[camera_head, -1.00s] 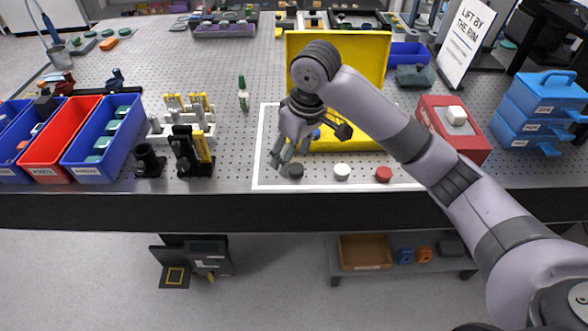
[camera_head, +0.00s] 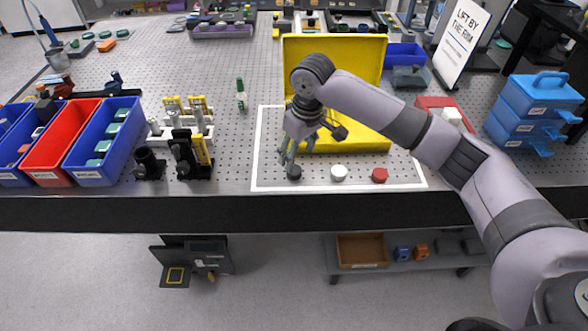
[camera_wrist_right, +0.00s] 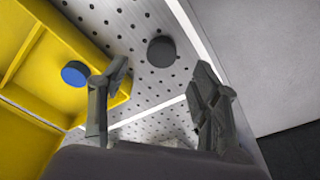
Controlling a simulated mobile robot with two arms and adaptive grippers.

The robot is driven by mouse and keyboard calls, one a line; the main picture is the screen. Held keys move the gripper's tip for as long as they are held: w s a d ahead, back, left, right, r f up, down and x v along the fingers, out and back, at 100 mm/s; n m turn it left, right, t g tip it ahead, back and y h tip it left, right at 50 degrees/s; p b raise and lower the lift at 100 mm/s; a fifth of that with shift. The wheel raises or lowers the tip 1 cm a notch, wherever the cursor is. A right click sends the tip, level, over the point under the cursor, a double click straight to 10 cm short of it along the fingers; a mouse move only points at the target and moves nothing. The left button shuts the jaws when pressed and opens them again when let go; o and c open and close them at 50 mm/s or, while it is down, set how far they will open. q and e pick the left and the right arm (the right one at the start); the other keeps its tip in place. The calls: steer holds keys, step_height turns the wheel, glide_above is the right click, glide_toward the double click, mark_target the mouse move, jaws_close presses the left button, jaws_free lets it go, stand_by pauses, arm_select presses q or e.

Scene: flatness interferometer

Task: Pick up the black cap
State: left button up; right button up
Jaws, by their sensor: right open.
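The black cap (camera_head: 294,173) is a small dark disc on the perforated table top, inside the white outline, at the left of a row with a white cap (camera_head: 339,172) and a red cap (camera_head: 380,175). My right gripper (camera_head: 287,161) is at the black cap in the head view, its fingers pointing down. In the right wrist view the black cap (camera_wrist_right: 161,50) lies beyond the fingertips, roughly between them and apart from both. The right gripper (camera_wrist_right: 163,80) is open and empty. My left gripper is not in view.
A yellow case (camera_head: 372,144) with its lid up stands behind the caps; a blue cap (camera_wrist_right: 75,74) is in it in the wrist view. A red box (camera_head: 437,104) and blue drawers (camera_head: 536,113) stand right. Blue and red bins (camera_head: 65,140) stand left.

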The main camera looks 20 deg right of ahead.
mark_target(295, 170)
steer(key=shift+w+a+f+p, duration=0.15)
steer(key=shift+f+p, duration=0.15)
steer(key=shift+f, duration=0.7)
steer(key=shift+w+a+f+p, duration=0.1)
steer(key=shift+w+f+p, duration=0.15)
steer(key=shift+f, duration=0.75)
steer(key=shift+w+a+f+p, duration=0.1)
steer(key=shift+f+p, duration=0.2)
steer(key=shift+f, duration=0.7)
steer(key=shift+c, duration=0.2)
steer(key=c, duration=0.8)
